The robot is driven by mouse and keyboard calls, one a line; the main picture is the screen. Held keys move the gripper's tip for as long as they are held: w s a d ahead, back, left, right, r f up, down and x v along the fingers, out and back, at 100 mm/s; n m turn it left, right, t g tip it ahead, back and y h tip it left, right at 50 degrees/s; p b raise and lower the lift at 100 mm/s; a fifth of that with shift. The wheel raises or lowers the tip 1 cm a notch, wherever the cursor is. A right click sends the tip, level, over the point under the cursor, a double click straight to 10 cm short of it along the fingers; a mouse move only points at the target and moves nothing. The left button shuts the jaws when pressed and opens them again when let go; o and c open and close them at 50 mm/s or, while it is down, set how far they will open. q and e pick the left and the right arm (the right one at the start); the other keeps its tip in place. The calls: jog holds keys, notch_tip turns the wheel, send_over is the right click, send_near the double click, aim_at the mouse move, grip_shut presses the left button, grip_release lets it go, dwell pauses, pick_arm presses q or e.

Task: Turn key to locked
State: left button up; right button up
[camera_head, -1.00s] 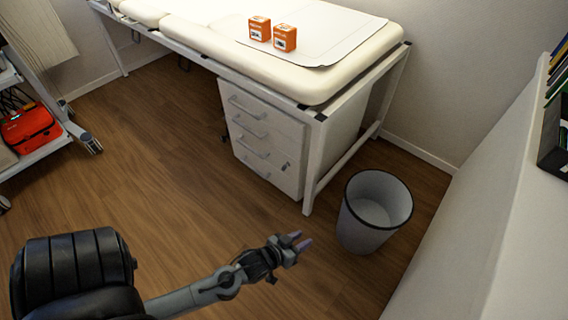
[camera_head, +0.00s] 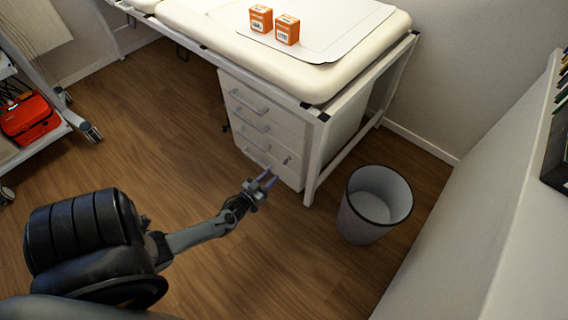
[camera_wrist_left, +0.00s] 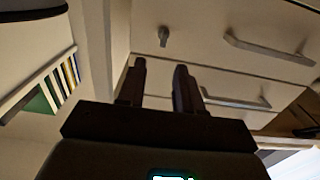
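A small key in its lock (camera_head: 286,160) sits at the right of the bottom drawer front of the white drawer cabinet (camera_head: 262,128). In the left wrist view the key (camera_wrist_left: 163,36) stands out from the drawer face, beyond my fingertips. My left gripper (camera_head: 268,178) is in front of the lower drawers, a little left of and below the key in the head view. In the left wrist view its two fingers (camera_wrist_left: 160,82) are apart with nothing between them. They do not touch the key. Which way the key is turned is too small to tell. My right gripper is not in view.
The cabinet stands under a padded examination couch (camera_head: 312,82) with two orange boxes (camera_head: 261,18) on it. A white couch leg rises just right of the drawers. A waste bin (camera_head: 374,205) stands to the right. Open floor lies to the left.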

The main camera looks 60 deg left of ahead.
aim_at(285, 162)
pick_arm(q)
jog(key=b+x, duration=0.4)
jog(key=x, duration=0.4)
jog(key=shift+w+a+f, duration=0.1)
jog(key=shift+w+a, duration=0.15)
jog(key=shift+a, duration=0.15)
grip_shut()
